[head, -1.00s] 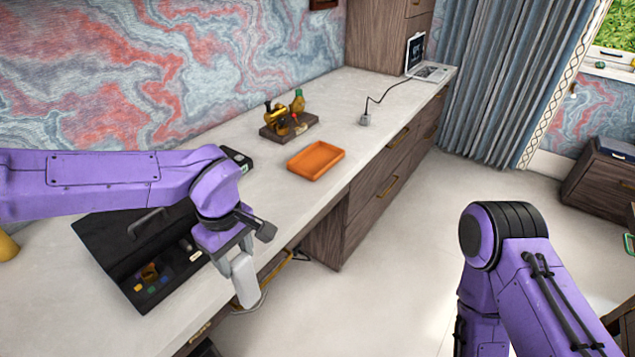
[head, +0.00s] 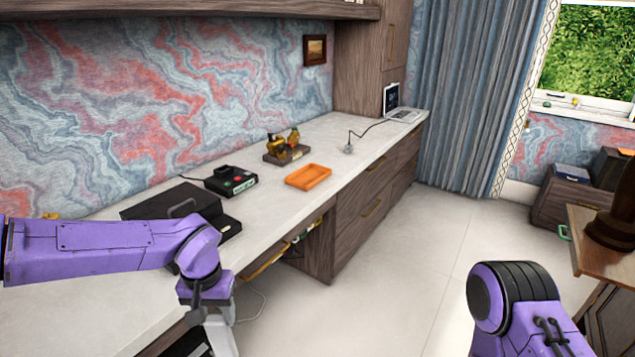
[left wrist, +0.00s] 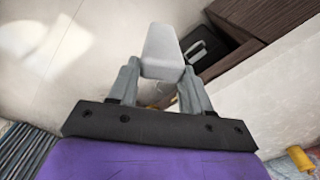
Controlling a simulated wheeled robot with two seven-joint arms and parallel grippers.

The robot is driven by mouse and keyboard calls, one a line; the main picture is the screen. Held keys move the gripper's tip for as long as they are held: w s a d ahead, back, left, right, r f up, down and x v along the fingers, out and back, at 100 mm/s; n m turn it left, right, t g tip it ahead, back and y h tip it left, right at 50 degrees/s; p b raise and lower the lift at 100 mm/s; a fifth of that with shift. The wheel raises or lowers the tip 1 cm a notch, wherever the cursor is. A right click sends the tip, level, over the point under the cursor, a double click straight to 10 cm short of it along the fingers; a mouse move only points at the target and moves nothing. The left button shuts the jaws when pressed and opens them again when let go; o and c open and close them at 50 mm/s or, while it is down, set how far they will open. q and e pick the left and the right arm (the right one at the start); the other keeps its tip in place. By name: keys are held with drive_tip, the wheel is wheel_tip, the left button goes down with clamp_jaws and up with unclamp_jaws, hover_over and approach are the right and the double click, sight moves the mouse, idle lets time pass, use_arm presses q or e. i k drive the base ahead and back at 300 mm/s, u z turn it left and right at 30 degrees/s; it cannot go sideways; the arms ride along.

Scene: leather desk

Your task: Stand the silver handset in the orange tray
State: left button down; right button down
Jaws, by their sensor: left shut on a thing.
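The silver handset (left wrist: 162,50) is held between the fingers of my left gripper (left wrist: 158,85) in the left wrist view. In the head view my left gripper (head: 208,305) is low at the left, near the desk's front edge, and the handset is hard to tell from the fingers there. The orange tray (head: 308,177) lies on the desk further back to the right, apart from the gripper, and looks empty. My right arm shows at lower right; its gripper is out of view.
A black box with a handle (head: 180,207) is on the desk behind my left arm. A black device with coloured buttons (head: 231,181) and a dark stand with brass-coloured items (head: 287,150) are near the tray. Open floor lies right of the desk.

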sight(308, 177)
drive_tip(key=z, duration=0.8)
drive_tip(key=i, duration=1.15)
drive_tip(key=u, duration=0.3)
